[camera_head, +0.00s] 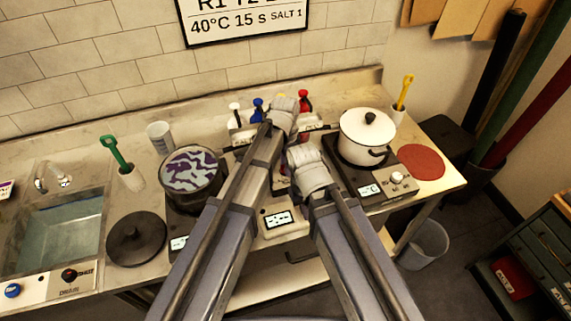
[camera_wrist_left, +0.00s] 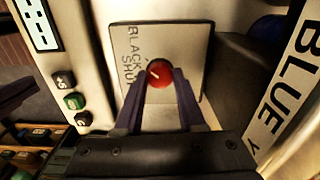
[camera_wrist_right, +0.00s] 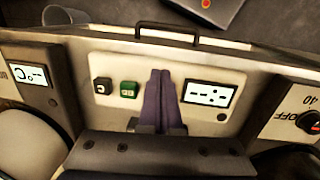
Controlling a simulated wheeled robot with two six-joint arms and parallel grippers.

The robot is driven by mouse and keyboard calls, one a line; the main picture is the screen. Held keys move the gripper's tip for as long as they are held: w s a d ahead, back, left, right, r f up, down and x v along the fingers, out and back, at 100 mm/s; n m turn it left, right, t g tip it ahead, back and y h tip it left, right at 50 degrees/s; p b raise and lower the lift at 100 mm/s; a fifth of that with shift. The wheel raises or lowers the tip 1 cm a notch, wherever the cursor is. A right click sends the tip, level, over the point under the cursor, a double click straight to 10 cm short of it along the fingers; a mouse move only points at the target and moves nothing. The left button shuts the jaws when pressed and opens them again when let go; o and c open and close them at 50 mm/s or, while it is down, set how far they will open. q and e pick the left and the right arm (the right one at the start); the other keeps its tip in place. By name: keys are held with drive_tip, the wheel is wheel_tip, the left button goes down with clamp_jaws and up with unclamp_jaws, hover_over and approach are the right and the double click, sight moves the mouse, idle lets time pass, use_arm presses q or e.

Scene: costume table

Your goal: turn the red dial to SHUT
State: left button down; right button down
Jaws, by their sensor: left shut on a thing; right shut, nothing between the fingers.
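The red dial (camera_wrist_left: 160,73) sits on a pale square plate (camera_wrist_left: 185,45) in the left wrist view. The words BLACK and SHUT run sideways along the plate's left side. A small pale mark shows on the dial, but I cannot tell exactly which word it points to. My left gripper (camera_wrist_left: 161,80) is shut on the dial, one finger on each side. My right gripper (camera_wrist_right: 160,74) is shut and empty in front of a panel with a black button, a green button and a display (camera_wrist_right: 210,94). In the head view my arms hide the dial.
A pot of purple patterned liquid (camera_head: 190,170) stands on the left hot plate, a white lidded pot (camera_head: 366,135) on the right one. Small coloured bottles stand behind my wrists. A black lid (camera_head: 136,238) and a sink (camera_head: 55,230) are at left, a red round mat (camera_head: 421,161) at right.

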use_arm(q)
drive_tip(key=n, duration=0.3)
drive_tip(key=shift+n, duration=2.4)
drive_tip(key=c, duration=0.5)
unclamp_jaws()
drive_tip(key=shift+r, duration=0.15)
use_arm(e)
drive_tip(key=shift+r, duration=0.1)
use_arm(q)
wheel_tip(320, 180, up, 8)
drive_tip(key=p, duration=0.8)
drive_tip(key=shift+f, duration=0.2)
use_arm(e)
wheel_tip(320, 180, up, 8)
drive_tip(key=shift+f, duration=0.2)
